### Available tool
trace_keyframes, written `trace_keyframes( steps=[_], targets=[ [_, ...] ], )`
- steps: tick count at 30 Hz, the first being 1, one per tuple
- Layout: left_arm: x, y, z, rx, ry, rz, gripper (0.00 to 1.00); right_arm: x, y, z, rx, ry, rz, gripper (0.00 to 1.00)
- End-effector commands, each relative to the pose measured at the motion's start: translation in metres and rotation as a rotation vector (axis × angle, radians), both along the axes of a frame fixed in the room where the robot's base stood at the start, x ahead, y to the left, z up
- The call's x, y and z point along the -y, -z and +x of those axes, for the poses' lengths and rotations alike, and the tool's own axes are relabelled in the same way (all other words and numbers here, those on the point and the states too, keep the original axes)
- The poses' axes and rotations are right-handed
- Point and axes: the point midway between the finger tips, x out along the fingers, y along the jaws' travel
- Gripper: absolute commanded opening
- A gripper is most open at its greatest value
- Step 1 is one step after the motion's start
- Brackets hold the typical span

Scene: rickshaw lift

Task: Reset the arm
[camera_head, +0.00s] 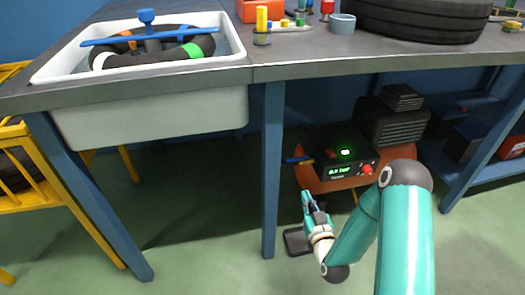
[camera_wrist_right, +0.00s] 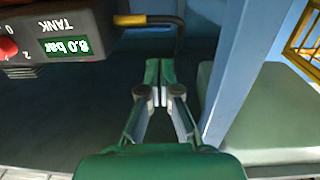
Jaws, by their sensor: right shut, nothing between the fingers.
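My right arm reaches down in the head view, and its right gripper (camera_head: 307,198) hangs low beside the blue table leg, in front of the compressor. In the right wrist view the gripper's two green fingers (camera_wrist_right: 159,72) meet at their tips, with nothing between them. The compressor (camera_head: 345,168) has an orange tank, a black box with a lit green display and a red knob (camera_head: 367,169). Its panel (camera_wrist_right: 68,47) shows upside down in the wrist view, reading 8.0 bar. The gripper is apart from the panel. My left gripper is out of view.
A workbench (camera_head: 340,66) stands over the compressor on blue legs (camera_head: 273,165). A white sink (camera_head: 150,118) at left holds a tube under a blue bar. A tyre (camera_head: 420,18) and small parts lie on top. A yellow frame (camera_head: 60,190) stands at left. Green floor is open in front.

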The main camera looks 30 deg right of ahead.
Motion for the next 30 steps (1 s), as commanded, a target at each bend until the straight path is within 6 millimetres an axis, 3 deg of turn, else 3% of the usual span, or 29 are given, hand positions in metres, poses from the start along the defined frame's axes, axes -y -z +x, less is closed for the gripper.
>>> trace_keyframes(
  steps=[4,8,11,15,17,21,25,30],
  targets=[
    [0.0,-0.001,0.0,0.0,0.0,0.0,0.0,-0.007,-0.003,0.003,0.005,-0.015,0.0,0.0],
    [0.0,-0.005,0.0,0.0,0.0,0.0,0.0,-0.037,-0.014,0.015,0.02,-0.079,0.005,0.0],
    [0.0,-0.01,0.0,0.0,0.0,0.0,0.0,-0.08,-0.02,0.025,0.003,-0.16,0.02,0.0],
    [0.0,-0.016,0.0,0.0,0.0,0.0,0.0,-0.151,0.021,0.019,-0.241,-0.308,0.109,0.0],
    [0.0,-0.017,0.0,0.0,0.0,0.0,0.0,-0.178,0.047,0.004,-0.39,-0.363,0.163,0.0],
    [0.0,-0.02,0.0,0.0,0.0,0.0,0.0,-0.224,0.103,-0.05,-0.747,-0.436,0.294,0.0],
    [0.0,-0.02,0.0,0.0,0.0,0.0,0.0,-0.242,0.136,-0.106,-1.023,-0.437,0.404,0.0],
    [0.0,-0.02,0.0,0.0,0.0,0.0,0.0,-0.25,0.155,-0.169,-1.301,-0.393,0.532,0.0]
  ],
)
